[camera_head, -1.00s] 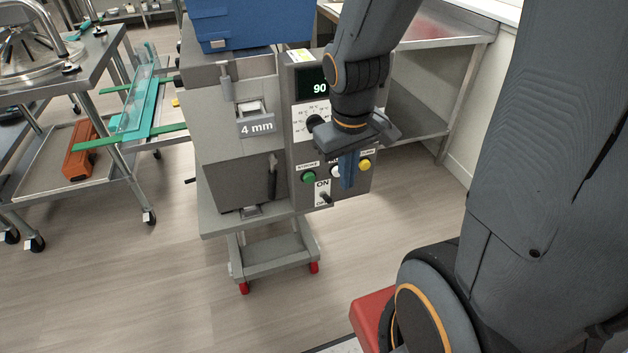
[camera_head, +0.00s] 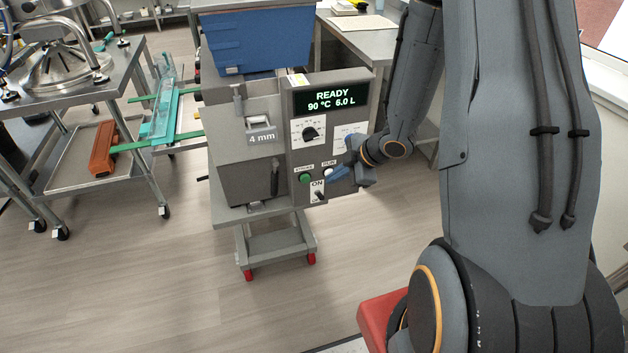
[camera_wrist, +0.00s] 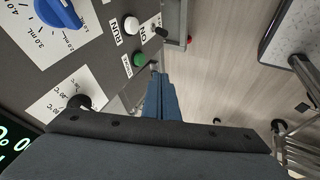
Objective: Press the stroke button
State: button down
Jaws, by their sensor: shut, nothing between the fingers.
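The green stroke button (camera_head: 306,178) is on the lower front panel of the depositor (camera_head: 270,140), left of the white RUN button (camera_head: 329,171). My gripper (camera_head: 329,178) is shut and empty, its blue fingers pointing left across the panel. In the head view its tips are just below the white button and right of the green one. In the wrist view the green button (camera_wrist: 140,59) is in full view, just left of my fingertips (camera_wrist: 155,72); the white button (camera_wrist: 131,25) is beyond it. Whether the tips touch the panel cannot be told.
The ON switch (camera_head: 319,195) is below the buttons, close to my fingers. A black dial (camera_head: 309,133) is above them. The display (camera_head: 331,97) reads READY, 90 °C, 6.0 L. A steel table (camera_head: 362,42) stands behind; open floor lies in front.

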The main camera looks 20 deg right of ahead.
aim_at(305, 179)
jog(key=shift+a, duration=0.2)
jog(key=shift+w+a+f+p, duration=0.55)
jog(key=shift+w+a+f, duration=0.1)
jog(key=shift+w+f, duration=0.75)
jog(key=shift+w+a+f+p, duration=0.6)
jog(key=shift+w+f, duration=0.65)
jog(key=shift+w, duration=0.2)
jog(key=shift+w+a+f+p, duration=0.55)
jog(key=shift+w+a+f, duration=0.1)
jog(key=shift+w+f, duration=0.75)
jog(key=shift+w, duration=0.15)
